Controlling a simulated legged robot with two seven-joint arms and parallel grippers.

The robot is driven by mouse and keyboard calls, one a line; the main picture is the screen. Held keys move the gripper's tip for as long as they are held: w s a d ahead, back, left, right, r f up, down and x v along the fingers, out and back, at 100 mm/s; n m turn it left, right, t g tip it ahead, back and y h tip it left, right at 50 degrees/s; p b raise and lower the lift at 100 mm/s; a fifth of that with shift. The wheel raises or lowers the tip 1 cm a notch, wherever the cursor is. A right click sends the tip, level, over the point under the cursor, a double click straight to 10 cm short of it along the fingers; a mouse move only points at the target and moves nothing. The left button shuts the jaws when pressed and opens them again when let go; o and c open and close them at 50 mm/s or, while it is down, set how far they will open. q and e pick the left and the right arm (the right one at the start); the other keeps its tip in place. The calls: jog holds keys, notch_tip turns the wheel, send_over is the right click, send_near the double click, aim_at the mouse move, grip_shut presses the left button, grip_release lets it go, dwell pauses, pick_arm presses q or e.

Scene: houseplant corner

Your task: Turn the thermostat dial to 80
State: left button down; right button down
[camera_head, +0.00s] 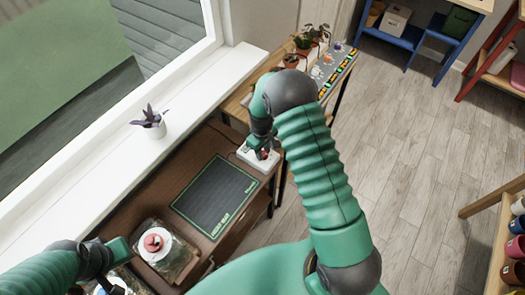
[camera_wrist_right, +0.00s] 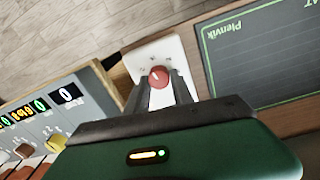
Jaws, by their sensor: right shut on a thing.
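The thermostat is a white plate that shows in the right wrist view (camera_wrist_right: 149,52) and in the head view (camera_head: 245,150), at the far end of the wooden bench. Its red dial (camera_wrist_right: 159,74) has a pale pointer mark aimed roughly toward the plate's far edge. The small markings around the dial are too small to read. My right gripper (camera_wrist_right: 159,82) is shut on the dial, one finger on each side. In the head view the right gripper (camera_head: 262,153) hides the dial. My left gripper (camera_head: 108,282) is at the lower left, its fingers hard to make out.
A dark mat with a green border (camera_head: 215,195) lies beside the thermostat. A tray with a white-and-pink round thing (camera_head: 155,243) is near the left gripper. A small potted plant (camera_head: 152,124) stands on the sill. A grey panel with displays (camera_wrist_right: 75,108) and several pots are beyond.

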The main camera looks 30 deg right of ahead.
jog(key=m, duration=0.6)
jog(key=shift+d+m, duration=0.1)
jog(key=shift+m, duration=0.2)
jog(key=m, duration=0.5)
jog(key=shift+s+m+g+p, duration=0.1)
jog(key=shift+m+g+p, duration=0.2)
jog(key=shift+p, duration=0.1)
jog(key=shift+f, duration=0.1)
jog(key=c, duration=1.1)
grip_release()
notch_tip(320, 180, up, 17)
jog(key=shift+w+a, duration=0.2)
jog(key=shift+w, duration=0.2)
